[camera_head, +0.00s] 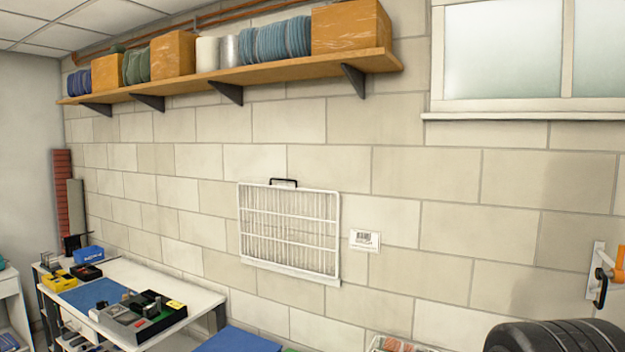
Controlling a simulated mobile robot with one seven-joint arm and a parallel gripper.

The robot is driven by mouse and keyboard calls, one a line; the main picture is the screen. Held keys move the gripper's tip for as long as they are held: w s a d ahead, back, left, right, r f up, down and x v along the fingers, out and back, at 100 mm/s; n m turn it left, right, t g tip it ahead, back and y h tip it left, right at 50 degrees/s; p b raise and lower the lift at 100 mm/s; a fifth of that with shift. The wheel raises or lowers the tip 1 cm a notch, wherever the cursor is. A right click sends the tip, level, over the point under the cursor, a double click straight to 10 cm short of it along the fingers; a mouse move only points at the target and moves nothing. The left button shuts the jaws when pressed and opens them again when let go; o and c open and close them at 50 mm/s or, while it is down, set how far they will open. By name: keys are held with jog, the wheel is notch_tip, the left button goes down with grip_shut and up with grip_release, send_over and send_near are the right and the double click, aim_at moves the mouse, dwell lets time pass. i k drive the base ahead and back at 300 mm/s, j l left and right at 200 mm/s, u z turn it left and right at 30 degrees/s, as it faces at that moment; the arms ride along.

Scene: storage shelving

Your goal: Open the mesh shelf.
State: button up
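The mesh shelf (289,228) is a white wire panel in a white frame. It lies flat and upright against the block wall, folded up, in the middle of the view. A black handle (283,182) sits at its top edge. A white ledge (290,271) runs along its bottom edge. My gripper is not in view.
A wooden shelf (330,62) with boxes and spools hangs above. A white workbench (205,298) with tools stands lower left. A black, ribbed, tyre-like object (555,336) is lower right, below an orange-handled wall fitting (600,275). The wall around the mesh shelf is mostly bare.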

aim_at(270, 186)
jog(key=i+j+z, duration=0.1)
jog(key=i+j, duration=0.15)
jog(key=i+j+z, duration=0.1)
jog(key=j, duration=0.35)
jog(key=i+j, duration=0.3)
jog(key=i+j+z, duration=0.15)
jog(key=j, duration=0.3)
jog(key=i+j+z, duration=0.1)
jog(key=i+j, duration=0.15)
jog(key=j, duration=0.15)
jog(key=i+j+z, duration=0.1)
jog(key=j, duration=0.35)
jog(key=i+j+z, duration=0.1)
jog(key=j, duration=0.3)
jog(key=i+j, duration=0.25)
jog(key=j, duration=0.2)
jog(key=z, duration=0.05)
